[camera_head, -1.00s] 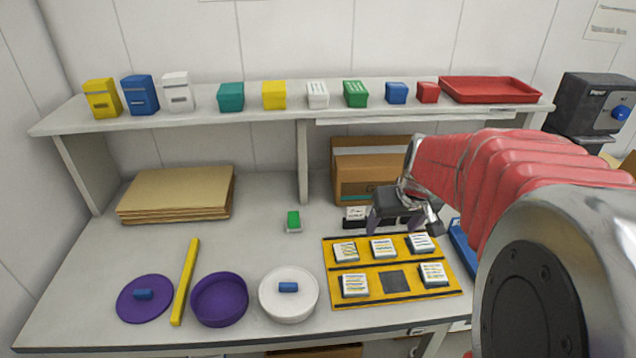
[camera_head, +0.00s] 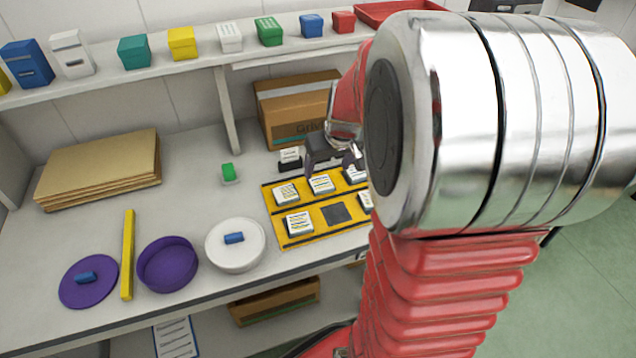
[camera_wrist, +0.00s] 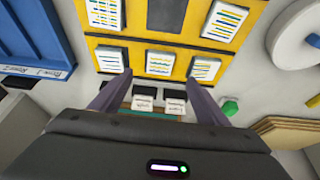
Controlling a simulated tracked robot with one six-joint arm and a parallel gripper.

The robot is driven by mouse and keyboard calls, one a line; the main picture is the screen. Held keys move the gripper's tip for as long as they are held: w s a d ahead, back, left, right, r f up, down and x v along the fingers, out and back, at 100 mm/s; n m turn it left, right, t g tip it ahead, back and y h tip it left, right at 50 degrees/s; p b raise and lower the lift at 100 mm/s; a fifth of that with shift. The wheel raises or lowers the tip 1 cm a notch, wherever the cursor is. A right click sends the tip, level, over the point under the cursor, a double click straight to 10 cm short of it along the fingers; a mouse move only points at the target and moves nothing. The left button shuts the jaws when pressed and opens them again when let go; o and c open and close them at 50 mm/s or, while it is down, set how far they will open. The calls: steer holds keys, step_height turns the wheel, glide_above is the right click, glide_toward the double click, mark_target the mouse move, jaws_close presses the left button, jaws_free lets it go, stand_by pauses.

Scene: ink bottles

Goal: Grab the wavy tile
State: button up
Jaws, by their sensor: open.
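Several white tiles with coloured line patterns lie on a yellow board (camera_head: 296,240), which also shows in the wrist view (camera_wrist: 140,39). The back row has a left tile (camera_head: 286,194), a middle tile (camera_head: 321,184) and a right tile (camera_head: 356,175). The front row has a left tile (camera_head: 299,223) and a right tile (camera_head: 366,199), partly hidden by my arm. I cannot tell for sure which pattern is wavy. My gripper (camera_head: 328,167) is open and empty above the board's back edge. In the wrist view its fingers (camera_wrist: 158,84) point toward the back row, around the middle tile (camera_wrist: 160,63).
A dark square (camera_head: 336,214) lies between the front tiles. Small white labelled blocks (camera_wrist: 160,104) stand behind the board. A cardboard box (camera_head: 295,110) is farther back. A white lidded pot (camera_head: 235,255) stands left, and a blue tray (camera_wrist: 30,40) lies on the board's other side.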

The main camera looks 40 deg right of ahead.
mark_target(322, 183)
steer(key=shift+x, duration=2.05)
steer(key=shift+x, duration=2.6)
steer(key=c, duration=1.2)
